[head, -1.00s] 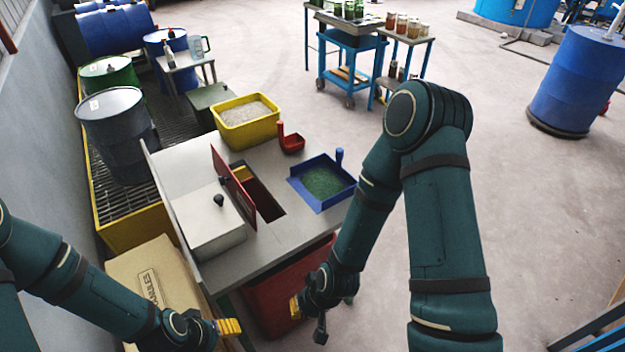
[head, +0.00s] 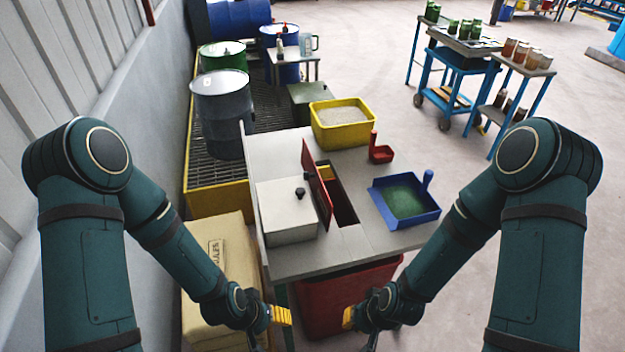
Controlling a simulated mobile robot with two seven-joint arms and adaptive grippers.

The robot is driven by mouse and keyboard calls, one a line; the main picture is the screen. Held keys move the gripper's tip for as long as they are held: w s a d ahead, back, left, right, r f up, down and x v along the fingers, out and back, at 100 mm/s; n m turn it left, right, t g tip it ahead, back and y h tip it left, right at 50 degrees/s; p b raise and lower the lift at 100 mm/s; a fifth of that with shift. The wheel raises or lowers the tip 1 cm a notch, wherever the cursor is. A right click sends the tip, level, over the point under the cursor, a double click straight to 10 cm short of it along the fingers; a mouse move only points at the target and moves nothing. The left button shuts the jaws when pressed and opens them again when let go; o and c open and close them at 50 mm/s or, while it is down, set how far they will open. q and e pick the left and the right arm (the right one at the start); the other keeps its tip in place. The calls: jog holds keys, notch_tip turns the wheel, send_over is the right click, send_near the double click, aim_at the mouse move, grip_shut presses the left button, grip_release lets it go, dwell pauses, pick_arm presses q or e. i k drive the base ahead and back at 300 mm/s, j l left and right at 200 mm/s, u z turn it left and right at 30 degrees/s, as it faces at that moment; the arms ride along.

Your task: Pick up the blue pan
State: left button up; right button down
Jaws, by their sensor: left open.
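The blue pan (head: 404,201) is a shallow square tray with an upright blue handle at its back right corner. It lies on the right part of the grey bench top and holds green granules. My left gripper (head: 284,318) is low in front of the bench, left of the red bin, open and well apart from the pan. My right gripper (head: 352,322) is in front of the red bin, below and left of the pan, not touching it. Its fingers are mostly hidden, so its opening is unclear.
A small red scoop (head: 381,150) and a yellow tub (head: 341,124) of pale granules stand behind the pan. Left of it are an opening with a raised red flap (head: 317,186) and a grey box (head: 287,211). A red bin (head: 343,295) is below the bench.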

aim_at(404, 201)
jog(key=i+l+z, duration=0.15)
jog(key=l+z, duration=0.25)
jog(key=i+l+z, duration=0.2)
jog(key=l+z, duration=0.25)
jog(key=i+l+z, duration=0.2)
jog(key=z, duration=0.2)
jog(key=i+l+z, duration=0.3)
jog(key=z, duration=0.15)
jog(key=i+l+z, duration=0.15)
jog(key=i+z, duration=0.25)
jog(key=i+u, duration=0.7)
jog(key=i+l+u, duration=0.15)
jog(key=u, duration=0.2)
